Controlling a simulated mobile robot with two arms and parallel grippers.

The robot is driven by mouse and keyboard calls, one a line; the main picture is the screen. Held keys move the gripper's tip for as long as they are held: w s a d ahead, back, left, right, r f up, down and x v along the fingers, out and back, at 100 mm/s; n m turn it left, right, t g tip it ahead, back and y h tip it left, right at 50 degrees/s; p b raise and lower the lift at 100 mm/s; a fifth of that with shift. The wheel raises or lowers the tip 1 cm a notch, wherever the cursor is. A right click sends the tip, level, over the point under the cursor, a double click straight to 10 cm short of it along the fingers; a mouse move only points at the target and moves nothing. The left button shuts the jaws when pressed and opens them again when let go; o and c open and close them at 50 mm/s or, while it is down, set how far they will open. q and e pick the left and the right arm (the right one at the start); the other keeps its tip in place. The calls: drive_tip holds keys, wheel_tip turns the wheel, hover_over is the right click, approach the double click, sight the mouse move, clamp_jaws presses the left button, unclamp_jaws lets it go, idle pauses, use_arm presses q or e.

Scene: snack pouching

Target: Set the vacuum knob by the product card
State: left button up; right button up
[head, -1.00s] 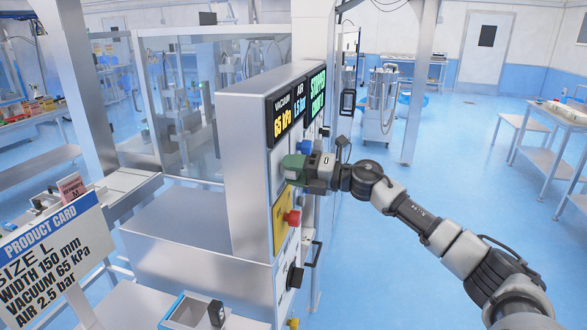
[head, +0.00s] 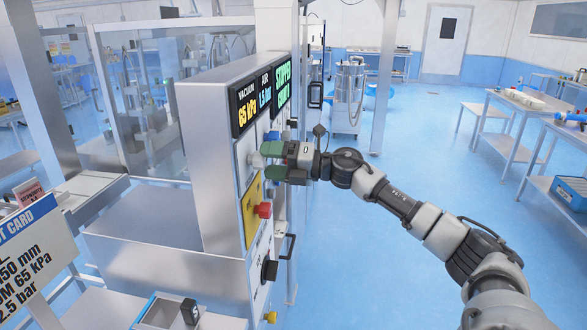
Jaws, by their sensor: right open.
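The vacuum knob (head: 256,160) is a small light grey knob on the machine's front panel, below the displays. My right gripper (head: 267,160) has green fingertips and is open in front of this knob, one finger above and one below its level. I cannot tell whether the fingertips touch it. The vacuum display (head: 245,112) reads 65 kPa in yellow. The product card (head: 30,250) at the left is partly cut off by the picture edge; it shows 65 kPa and 2.5 bar. My left gripper is not in view.
The air display (head: 265,95) reads 1.5 bar, and a green-lettered display (head: 283,82) stands beside it. A blue knob (head: 272,136) is close to my right gripper. Below are a red button (head: 263,210) and a black knob (head: 270,270).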

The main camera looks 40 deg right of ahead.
drive_tip(key=b+v, duration=0.4)
drive_tip(key=v, duration=0.4)
drive_tip(key=shift+b, duration=0.4)
drive_tip(key=shift+s+d, duration=0.15)
